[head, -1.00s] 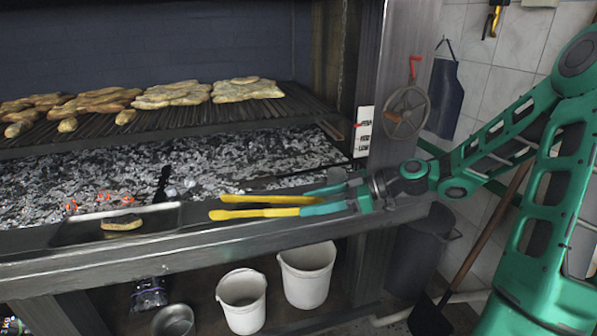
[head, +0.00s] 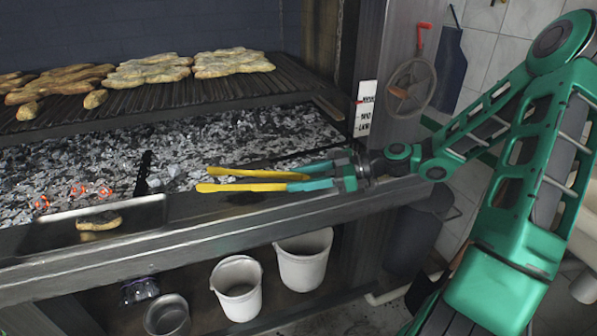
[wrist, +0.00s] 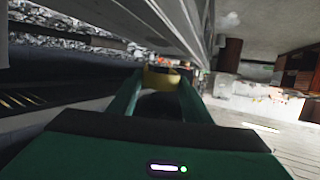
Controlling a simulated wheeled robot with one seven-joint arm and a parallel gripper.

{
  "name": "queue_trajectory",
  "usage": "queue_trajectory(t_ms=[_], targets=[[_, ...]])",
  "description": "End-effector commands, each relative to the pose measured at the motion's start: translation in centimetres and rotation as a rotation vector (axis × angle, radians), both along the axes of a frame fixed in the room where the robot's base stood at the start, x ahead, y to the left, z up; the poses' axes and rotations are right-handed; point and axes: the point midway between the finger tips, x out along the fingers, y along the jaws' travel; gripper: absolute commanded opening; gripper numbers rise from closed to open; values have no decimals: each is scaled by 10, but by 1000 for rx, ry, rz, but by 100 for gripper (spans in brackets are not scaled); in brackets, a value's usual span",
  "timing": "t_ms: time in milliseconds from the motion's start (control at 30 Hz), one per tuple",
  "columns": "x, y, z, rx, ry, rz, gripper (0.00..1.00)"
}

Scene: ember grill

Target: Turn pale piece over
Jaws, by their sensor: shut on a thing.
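My gripper (head: 308,180) has two teal fingers shut on a yellow two-armed tool like tongs (head: 245,187). Its arms point left and their free ends stand apart with nothing between them. The wrist view shows the yellow end (wrist: 161,76) between my fingertips. The tool is above the grill's front ledge, right of the tray. One piece (head: 98,221) with a browned, dark-edged top lies in the tray (head: 150,207). Several pale-tan pieces lie on the grill rack, one at its right end (head: 232,65). I cannot tell which is the pale piece.
The slatted rack (head: 290,82) stands above grey coals (head: 250,140), with a few glowing at the left. A crank wheel (head: 411,88) is at the right. White buckets (head: 305,268) and a metal bowl (head: 167,317) stand below the ledge.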

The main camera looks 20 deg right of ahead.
Motion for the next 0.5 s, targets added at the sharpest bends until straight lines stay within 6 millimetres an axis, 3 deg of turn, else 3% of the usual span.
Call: queue_trajectory(t_ms=[500], targets=[[0, 1, -51, 1, 1, 1, 36]])
